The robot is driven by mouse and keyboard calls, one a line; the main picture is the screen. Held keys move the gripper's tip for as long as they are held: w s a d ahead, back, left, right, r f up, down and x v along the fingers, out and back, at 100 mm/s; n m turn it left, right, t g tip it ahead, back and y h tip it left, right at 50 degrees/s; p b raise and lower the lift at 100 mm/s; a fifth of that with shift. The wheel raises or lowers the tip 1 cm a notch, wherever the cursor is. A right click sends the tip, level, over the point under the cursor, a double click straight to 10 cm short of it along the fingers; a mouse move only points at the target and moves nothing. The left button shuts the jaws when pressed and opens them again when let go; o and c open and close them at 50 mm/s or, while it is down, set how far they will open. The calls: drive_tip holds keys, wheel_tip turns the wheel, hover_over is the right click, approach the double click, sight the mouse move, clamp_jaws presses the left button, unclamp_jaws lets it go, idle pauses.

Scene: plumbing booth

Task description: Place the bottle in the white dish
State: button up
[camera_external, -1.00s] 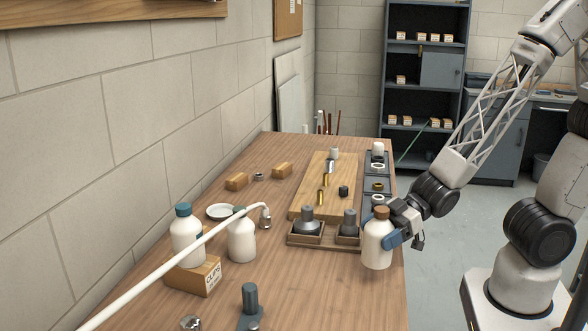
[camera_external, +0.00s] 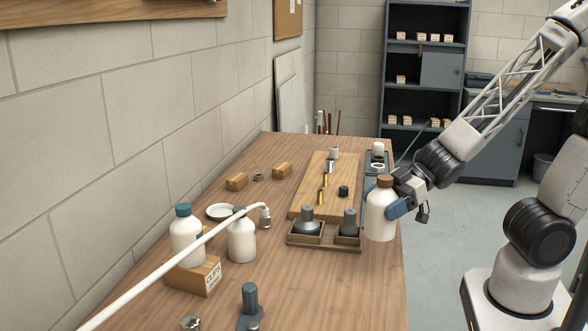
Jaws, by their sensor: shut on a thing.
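A white bottle with a brown cap (camera_external: 380,225) is upright at the right edge of the table. My gripper (camera_external: 386,206), with blue fingers, is shut on the bottle's side from the right. The bottle appears raised off the tabletop. The white dish (camera_external: 220,212) is a small round dish lying on the left part of the table, near the wall.
Another teal-capped bottle (camera_external: 187,240) stands by a clips box (camera_external: 194,274). A white pipe (camera_external: 180,255) slants across the front left. Between my gripper and the dish are a wooden tray of dark fittings (camera_external: 324,244) and a wooden board (camera_external: 309,205).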

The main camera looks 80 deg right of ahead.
sight(382, 190)
wheel_tip(382, 190, up, 3)
drive_tip(key=shift+f, duration=0.15)
drive_tip(key=shift+w+r, duration=0.25)
drive_tip(key=w+d+r+m+t+h, duration=0.1)
drive_tip(key=w+d, duration=0.2)
drive_tip(key=w, duration=0.7)
drive_tip(key=w+d+r+m+h, duration=0.1)
drive_tip(key=w+d, duration=0.3)
drive_tip(key=w, duration=0.7)
drive_tip(key=w+d+r+m+t+h, duration=0.1)
drive_tip(key=w+d, duration=0.2)
drive_tip(key=w, duration=0.7)
drive_tip(key=w+d+f+m+h, duration=0.1)
drive_tip(key=w+d+f, duration=0.1)
drive_tip(key=w+d, duration=0.55)
drive_tip(key=w+d+f+h, duration=0.1)
drive_tip(key=w+d, duration=0.4)
drive_tip(key=w, duration=0.5)
wheel_tip(382, 190, down, 5)
drive_tip(key=shift+w+d+f, duration=0.1)
drive_tip(key=shift+d, duration=0.05)
wheel_tip(382, 190, down, 6)
